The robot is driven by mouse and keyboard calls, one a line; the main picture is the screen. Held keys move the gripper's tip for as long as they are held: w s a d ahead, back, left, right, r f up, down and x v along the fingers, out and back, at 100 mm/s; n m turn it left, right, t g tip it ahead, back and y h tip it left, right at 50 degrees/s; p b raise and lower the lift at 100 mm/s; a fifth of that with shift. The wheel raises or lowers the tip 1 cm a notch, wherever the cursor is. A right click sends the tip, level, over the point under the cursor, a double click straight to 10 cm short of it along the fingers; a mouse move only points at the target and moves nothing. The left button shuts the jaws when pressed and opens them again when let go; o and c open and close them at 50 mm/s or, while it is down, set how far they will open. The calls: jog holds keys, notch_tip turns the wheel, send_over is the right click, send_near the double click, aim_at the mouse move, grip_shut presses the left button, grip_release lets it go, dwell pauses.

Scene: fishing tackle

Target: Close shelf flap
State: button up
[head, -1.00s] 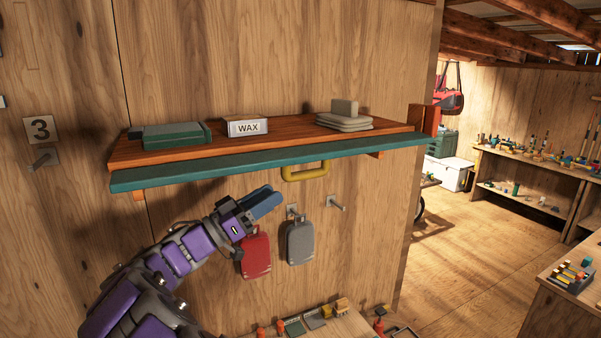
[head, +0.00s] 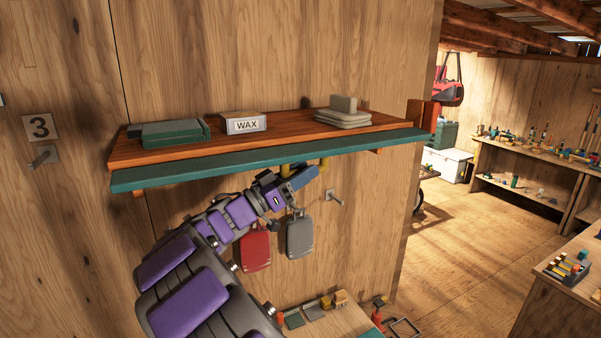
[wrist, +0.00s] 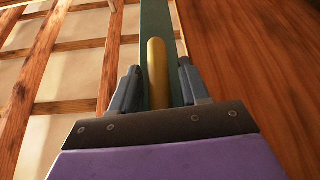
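The teal shelf flap (head: 225,167) runs along the front edge of the wooden wall shelf, hanging slightly below the shelf top. The fingers are open, one on each side of the handle, with small gaps visible. Contact with the handle cannot be seen.
On the shelf (head: 285,130) sit a green box (head: 172,133), a WAX box (head: 243,122) and a grey stack (head: 343,115). A red tag (head: 255,248) and a grey tag (head: 300,238) hang below on the wall, close under my arm. A bare hook (head: 335,196) is to their right.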

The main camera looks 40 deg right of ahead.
grip_shut()
